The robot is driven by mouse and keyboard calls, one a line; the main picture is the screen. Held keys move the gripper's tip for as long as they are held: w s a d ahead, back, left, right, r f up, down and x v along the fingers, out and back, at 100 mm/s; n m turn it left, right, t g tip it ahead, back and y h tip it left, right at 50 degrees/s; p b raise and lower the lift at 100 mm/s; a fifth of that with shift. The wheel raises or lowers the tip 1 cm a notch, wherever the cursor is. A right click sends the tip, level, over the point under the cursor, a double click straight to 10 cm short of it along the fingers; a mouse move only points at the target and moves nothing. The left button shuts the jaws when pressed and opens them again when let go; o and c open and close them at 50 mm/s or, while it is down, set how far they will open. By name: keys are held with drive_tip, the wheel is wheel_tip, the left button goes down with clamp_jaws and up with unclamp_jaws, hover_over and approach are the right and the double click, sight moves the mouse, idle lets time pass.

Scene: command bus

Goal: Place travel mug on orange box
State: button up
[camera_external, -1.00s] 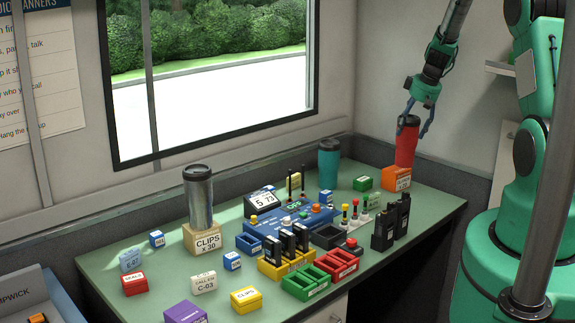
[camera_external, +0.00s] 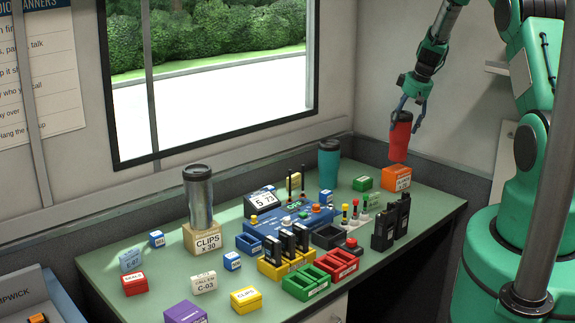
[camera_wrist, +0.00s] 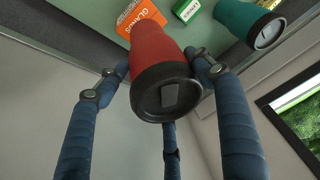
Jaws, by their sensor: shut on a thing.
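A red travel mug with a black lid (camera_external: 400,138) is held in my gripper (camera_external: 407,117), which is shut on its upper part. The mug is close to upright, slightly tilted, just above or at the orange box (camera_external: 397,178); I cannot tell whether it touches. In the wrist view the red mug (camera_wrist: 158,62) is between my blue fingers (camera_wrist: 160,85), lid toward the camera. The orange box (camera_wrist: 140,18) shows behind the mug's base, partly hidden. Other travel mugs are a teal one (camera_external: 329,163) and a silver one (camera_external: 199,197) on a tan clips box (camera_external: 203,240).
A green box (camera_external: 362,184) sits left of the orange box. Black radios (camera_external: 392,225) stand in front. A blue console (camera_external: 290,220) and several small coloured boxes and trays fill the green table. The wall and window (camera_external: 210,70) are behind.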

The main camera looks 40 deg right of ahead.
sight(402, 131)
drive_tip(key=shift+f, duration=1.8)
drive_tip(key=o, duration=1.8)
drive_tip(key=shift+v, duration=6.1)
drive_tip(key=shift+w+a, duration=0.1)
